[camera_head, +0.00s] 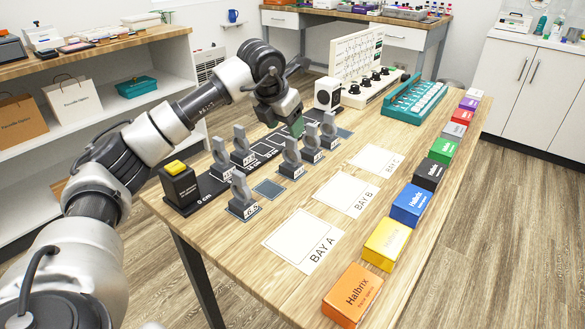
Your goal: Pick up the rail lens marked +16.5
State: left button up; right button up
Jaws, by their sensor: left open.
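Several grey rail lenses on small labelled bases stand upright on the wooden table. Two, a left lens (220,160) and its neighbour (243,150), are near the black rail (207,187). A nearer lens (241,192) stands in front, its label looking like 6.5. Three more, a first (291,157), a second (311,142) and a third (328,130), form a row to the right. Most labels are too small to read, so I cannot tell which is +16.5.
A black block with a yellow top (179,187) stands at the rail's left end. White BAY A (303,241), BAY B (346,193) and BAY C (376,160) sheets lie flat. Coloured Halbrix boxes (353,294) line the right edge. A teal rack (414,100) stands at the back.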

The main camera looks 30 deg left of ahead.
aim_at(290, 138)
pick_arm(q)
jog(key=b+x, duration=0.1)
jog(key=x, duration=0.5)
jog(key=shift+d, duration=0.1)
pick_arm(e)
jog(key=v, duration=0.3)
jog(key=shift+w+r, duration=0.1)
jog(key=shift+r, duration=0.25)
pick_arm(q)
jog(key=shift+r, duration=0.1)
jog(key=c, duration=0.9)
